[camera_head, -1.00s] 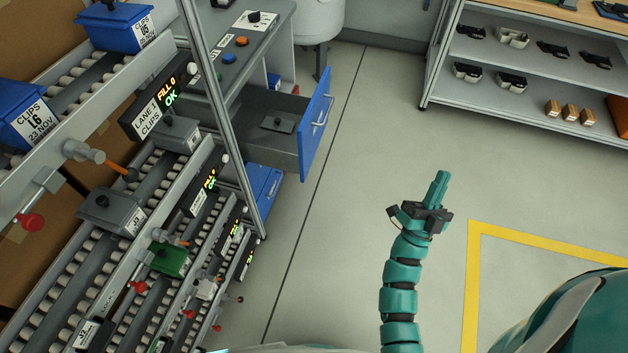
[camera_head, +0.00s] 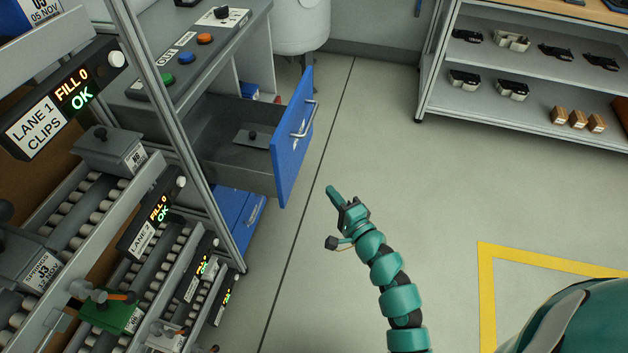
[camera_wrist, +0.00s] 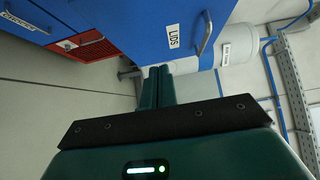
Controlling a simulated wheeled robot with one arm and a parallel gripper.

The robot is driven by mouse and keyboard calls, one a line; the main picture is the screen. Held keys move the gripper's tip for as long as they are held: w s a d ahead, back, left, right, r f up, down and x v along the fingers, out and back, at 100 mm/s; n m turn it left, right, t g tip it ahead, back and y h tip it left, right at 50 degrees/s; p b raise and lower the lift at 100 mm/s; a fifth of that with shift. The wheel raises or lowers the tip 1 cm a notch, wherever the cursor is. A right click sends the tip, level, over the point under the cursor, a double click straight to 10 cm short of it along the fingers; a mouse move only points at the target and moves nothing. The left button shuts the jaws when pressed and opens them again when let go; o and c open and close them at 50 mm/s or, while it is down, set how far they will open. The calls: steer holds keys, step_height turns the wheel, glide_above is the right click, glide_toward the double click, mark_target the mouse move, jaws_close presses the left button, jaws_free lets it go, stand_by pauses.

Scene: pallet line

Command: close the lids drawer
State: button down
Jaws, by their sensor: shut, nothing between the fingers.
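The lids drawer (camera_head: 291,140) has a blue front with a metal handle (camera_head: 304,119) and is pulled out of the grey cabinet. A grey lid with a dark knob (camera_head: 252,137) lies inside it. In the wrist view the drawer front (camera_wrist: 140,27) carries a "LIDS" label, and its handle (camera_wrist: 205,34) is to the right of the label. My gripper (camera_head: 333,193) is shut and empty, to the right of and below the drawer front, apart from it. The closed fingers also show in the wrist view (camera_wrist: 157,85), pointing toward the area below the drawer front.
Another blue front (camera_head: 238,215) is below the drawer. A shelf rack (camera_head: 520,95) is at the back right. The floor between is clear.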

steer(key=p, duration=0.1)
glide_toward(293, 158)
steer(key=w+d, duration=0.1)
steer(key=w, duration=0.3)
steer(key=a, duration=0.1)
steer(key=w+a+p, duration=0.1)
steer(key=shift+a+r, duration=0.1)
steer(key=shift+a, duration=0.25)
steer(key=shift+w+a, duration=0.15)
steer(key=shift+a, duration=0.35)
steer(key=shift+a, duration=0.1)
steer(key=w+a+b, duration=0.1)
steer(key=w+a, duration=0.1)
steer(key=a, duration=0.5)
steer(key=w+a+b, duration=0.1)
steer(key=w+a, duration=0.2)
steer(key=a, duration=0.4)
steer(key=w+a+b, duration=0.2)
steer(key=a, duration=0.6)
steer(key=shift+w+a, duration=0.15)
steer(key=shift+a, duration=0.15)
steer(key=shift+a+r, duration=0.15)
steer(key=shift+r, duration=0.05)
